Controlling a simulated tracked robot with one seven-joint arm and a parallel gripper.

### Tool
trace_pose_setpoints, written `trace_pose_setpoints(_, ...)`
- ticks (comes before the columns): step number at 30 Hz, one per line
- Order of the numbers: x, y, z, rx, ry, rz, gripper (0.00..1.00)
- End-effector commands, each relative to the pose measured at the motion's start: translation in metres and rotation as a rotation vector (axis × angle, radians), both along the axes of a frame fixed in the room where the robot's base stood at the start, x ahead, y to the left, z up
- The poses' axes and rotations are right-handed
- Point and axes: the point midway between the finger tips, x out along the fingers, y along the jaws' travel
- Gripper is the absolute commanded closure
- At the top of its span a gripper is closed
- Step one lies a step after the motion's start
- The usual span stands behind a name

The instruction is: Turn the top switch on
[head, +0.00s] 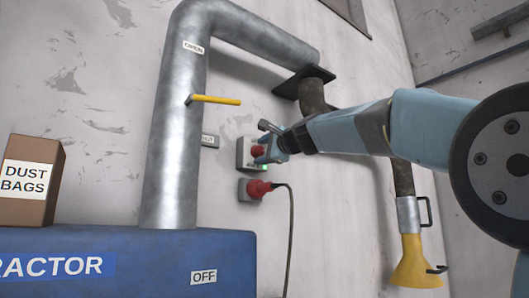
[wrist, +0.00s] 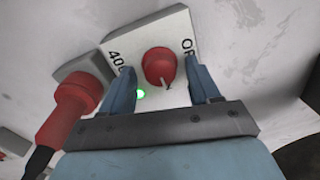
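The top switch is a red rotary knob (wrist: 158,66) on a pale grey box (head: 243,153) on the wall. A green light (wrist: 141,94) is lit beside the knob. In the wrist view, printed text reads "400" on the left and starts with "O" on the right, partly hidden by a finger. A pale mark on the knob points toward the bottom of the wrist view. My gripper (head: 264,142) is at the box, its two fingers apart on either side of the knob. Gaps show between the fingers and the knob in the wrist view.
Just below is a socket with a red plug (head: 258,188) and hanging black cable. A metal duct (head: 176,130) with a yellow handle (head: 215,99) stands left. A blue extractor (head: 140,262) with an OFF label and a dust bags box (head: 33,182) are lower left.

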Motion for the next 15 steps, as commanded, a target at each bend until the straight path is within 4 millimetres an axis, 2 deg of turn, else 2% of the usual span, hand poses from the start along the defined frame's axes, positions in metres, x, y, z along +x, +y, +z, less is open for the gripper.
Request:
trace_pose_setpoints(8, -0.002, 0.000, 0.000, -0.001, 0.000, 0.002, 0.39)
trace_pose_setpoints(15, -0.024, -0.015, -0.001, 0.000, 0.000, 0.001, 0.39)
